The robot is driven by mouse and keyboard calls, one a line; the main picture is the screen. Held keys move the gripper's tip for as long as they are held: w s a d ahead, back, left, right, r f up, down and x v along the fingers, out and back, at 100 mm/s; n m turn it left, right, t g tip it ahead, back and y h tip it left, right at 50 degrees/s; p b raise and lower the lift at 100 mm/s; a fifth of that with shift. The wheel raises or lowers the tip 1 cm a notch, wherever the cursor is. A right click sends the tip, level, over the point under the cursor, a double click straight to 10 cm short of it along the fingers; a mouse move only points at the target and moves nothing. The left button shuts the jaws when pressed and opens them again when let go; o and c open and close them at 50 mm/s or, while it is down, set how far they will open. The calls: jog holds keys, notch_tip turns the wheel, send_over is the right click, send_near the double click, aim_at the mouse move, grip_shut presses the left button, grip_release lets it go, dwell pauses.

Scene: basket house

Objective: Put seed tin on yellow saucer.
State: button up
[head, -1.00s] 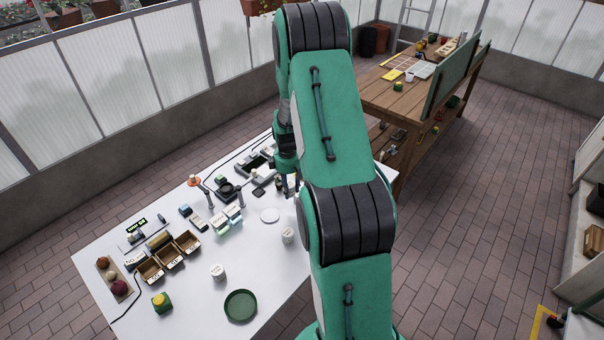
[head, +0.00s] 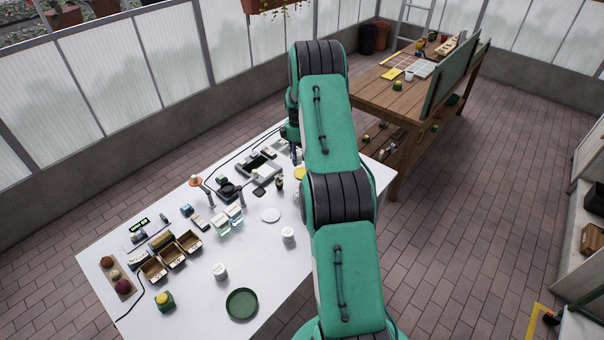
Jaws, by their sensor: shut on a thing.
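My gripper (head: 295,152) is at the far side of the white table, partly hidden behind my arm. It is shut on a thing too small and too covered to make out. A yellow round edge (head: 299,173), which looks like the yellow saucer, shows just left of my arm, below the gripper in the picture; my arm hides the rest. I cannot pick out the seed tin for certain. White lidded pots stand on the table, one (head: 288,235) beside my arm and one (head: 219,271) nearer the front.
A white plate (head: 270,215), a small dark bottle-like item (head: 279,183) and a grey device (head: 260,167) lie left of the gripper. A green dish (head: 241,303), wooden bins (head: 171,256) and a yellow-topped green item (head: 165,301) are nearer. A wooden bench (head: 400,105) stands behind.

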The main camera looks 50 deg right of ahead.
jog(key=shift+w+d, duration=0.3)
jog(key=shift+d, duration=0.2)
jog(key=shift+f, duration=3.1)
jog(key=shift+f, duration=0.1)
jog(key=shift+f, duration=1.8)
jog(key=shift+f, duration=0.15)
jog(key=o, duration=1.1)
jog(key=shift+o, duration=0.2)
